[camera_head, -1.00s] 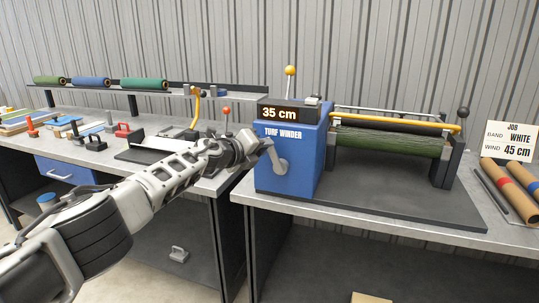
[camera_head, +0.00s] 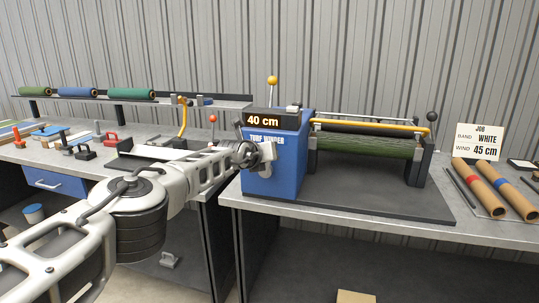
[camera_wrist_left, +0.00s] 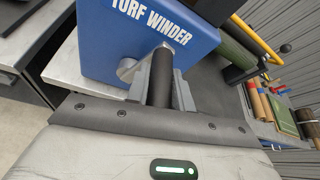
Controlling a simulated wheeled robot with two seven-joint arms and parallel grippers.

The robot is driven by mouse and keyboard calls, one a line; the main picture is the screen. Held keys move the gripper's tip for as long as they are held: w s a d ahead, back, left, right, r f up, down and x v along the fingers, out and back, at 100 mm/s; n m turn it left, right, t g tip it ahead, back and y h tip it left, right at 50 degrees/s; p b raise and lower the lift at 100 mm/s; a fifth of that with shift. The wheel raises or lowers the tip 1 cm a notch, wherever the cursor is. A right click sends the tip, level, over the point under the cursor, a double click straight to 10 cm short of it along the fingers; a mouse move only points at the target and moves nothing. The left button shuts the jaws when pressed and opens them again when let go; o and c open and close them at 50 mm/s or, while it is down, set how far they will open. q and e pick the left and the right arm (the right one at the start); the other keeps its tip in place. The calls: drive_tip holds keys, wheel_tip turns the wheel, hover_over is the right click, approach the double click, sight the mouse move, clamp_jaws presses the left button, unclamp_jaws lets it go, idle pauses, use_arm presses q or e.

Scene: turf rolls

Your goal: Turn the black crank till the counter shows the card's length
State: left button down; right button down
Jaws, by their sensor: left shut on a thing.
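The blue turf winder (camera_head: 289,172) stands on the right bench, and its counter (camera_head: 272,120) reads 40 cm. The job card (camera_head: 479,142) at the right reads band WHITE, wind 45 cm. My left gripper (camera_head: 262,155) is at the winder's front face. In the left wrist view its fingers (camera_wrist_left: 163,88) are shut on the black crank handle (camera_wrist_left: 161,78), and the grey crank arm (camera_wrist_left: 130,70) shows beside it. In the head view my wrist hides most of the crank. My right gripper is not in view.
A green turf roll (camera_head: 365,146) sits in the winder under a yellow bar (camera_head: 370,126). The left bench holds tools, with turf rolls on a shelf (camera_head: 180,100) above.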

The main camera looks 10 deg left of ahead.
use_arm(q)
drive_tip(key=shift+s+d+f, duration=0.15)
drive_tip(key=shift+d+f, duration=0.3)
drive_tip(key=shift+f, duration=0.05)
drive_tip(key=c, duration=1.2)
unclamp_jaws()
drive_tip(key=shift+a+r, duration=0.1)
drive_tip(key=shift+r, duration=0.05)
drive_tip(key=shift+r, duration=0.1)
